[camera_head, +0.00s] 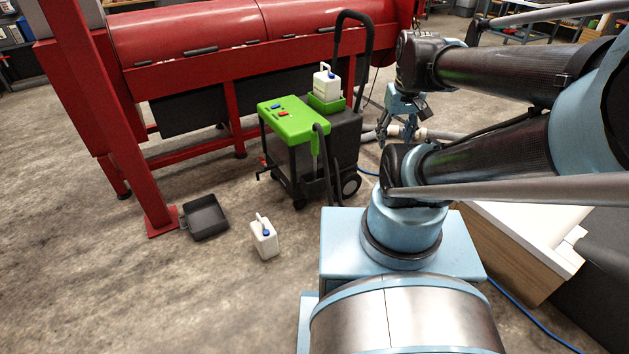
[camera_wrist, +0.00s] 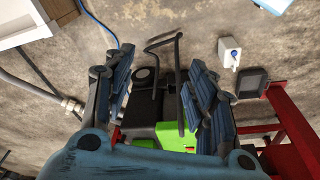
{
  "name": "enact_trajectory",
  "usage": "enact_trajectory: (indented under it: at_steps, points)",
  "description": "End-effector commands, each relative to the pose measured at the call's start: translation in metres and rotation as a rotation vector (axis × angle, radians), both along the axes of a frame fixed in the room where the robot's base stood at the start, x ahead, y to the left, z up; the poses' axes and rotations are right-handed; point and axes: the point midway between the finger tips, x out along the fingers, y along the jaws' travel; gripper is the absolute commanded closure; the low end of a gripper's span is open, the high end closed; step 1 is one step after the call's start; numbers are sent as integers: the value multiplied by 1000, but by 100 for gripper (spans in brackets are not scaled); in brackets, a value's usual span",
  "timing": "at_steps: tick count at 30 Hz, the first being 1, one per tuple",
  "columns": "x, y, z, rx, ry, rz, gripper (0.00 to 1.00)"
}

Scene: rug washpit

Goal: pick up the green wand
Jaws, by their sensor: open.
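A white jug (camera_head: 326,82) stands on the cart, below its tall black handle (camera_head: 369,45). Another white jug (camera_head: 263,238) and a dark tray (camera_head: 205,217) are on the floor. A red machine (camera_head: 200,60) stands behind. Floor at front left is clear.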

Motion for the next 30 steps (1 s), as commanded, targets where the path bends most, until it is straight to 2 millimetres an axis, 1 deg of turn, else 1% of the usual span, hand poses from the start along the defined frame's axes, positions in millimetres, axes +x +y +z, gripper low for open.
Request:
enact_trajectory:
  at_steps: [1,6,14,18,23,30]
  points:
    - [11,3,7,-5,4,41,49]
    - [46,14,24,-24,21,183,49]
    - [104,35,39,-50,45,401,49]
    - [137,50,42,-64,55,517,49]
    - [175,69,39,-77,69,651,49]
    - [231,102,24,-97,87,851,49]
